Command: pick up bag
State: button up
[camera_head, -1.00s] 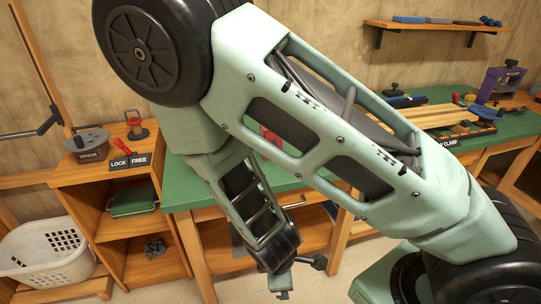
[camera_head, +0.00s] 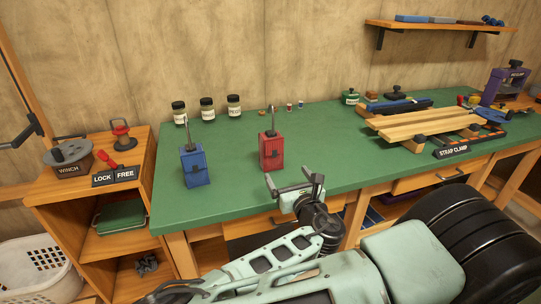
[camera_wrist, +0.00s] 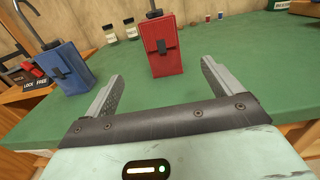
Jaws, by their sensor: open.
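A red bag (camera_head: 271,152) with a dark clasp and an upright handle stands on the green bench top, and it also shows in the wrist view (camera_wrist: 163,52). A similar blue bag (camera_head: 195,168) stands to its left; it is at the left of the wrist view (camera_wrist: 65,68). My gripper (camera_head: 294,181) is open and empty at the bench's front edge, in front of and slightly right of the red bag. In the wrist view, my gripper's fingers (camera_wrist: 160,78) are spread, with the red bag beyond and between them, apart from both.
The green bench (camera_head: 345,158) has free room right of the red bag. Several jars (camera_head: 207,108) stand at the back. A strap clamp with boards (camera_head: 425,125) fills the right. A winch (camera_head: 70,157) sits on the left cabinet, with a white basket (camera_head: 35,268) below.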

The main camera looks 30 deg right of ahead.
aim_at(271, 147)
jog(key=b+x, duration=0.3)
jog(key=shift+w+d+f+b, duration=0.15)
jog(key=shift+w+f+b, duration=0.15)
jog(key=shift+f, duration=0.1)
jog(key=shift+w+b, duration=0.5)
jog(key=shift+b, duration=0.6)
jog(key=w+b, duration=0.1)
jog(key=b, duration=0.2)
jog(key=shift+w+d, duration=0.15)
jog(key=shift+d, duration=0.2)
jog(key=b+x, duration=0.2)
jog(key=b, duration=0.1)
jog(key=shift+w+d+r, duration=0.1)
jog(key=shift+w, duration=0.15)
jog(key=shift+w+d+r, duration=0.15)
jog(key=shift+w+r, duration=0.1)
jog(key=shift+w, duration=0.35)
jog(key=shift+r+x, duration=0.2)
jog(key=shift+x, duration=2.95)
jog(key=c, duration=1.2)
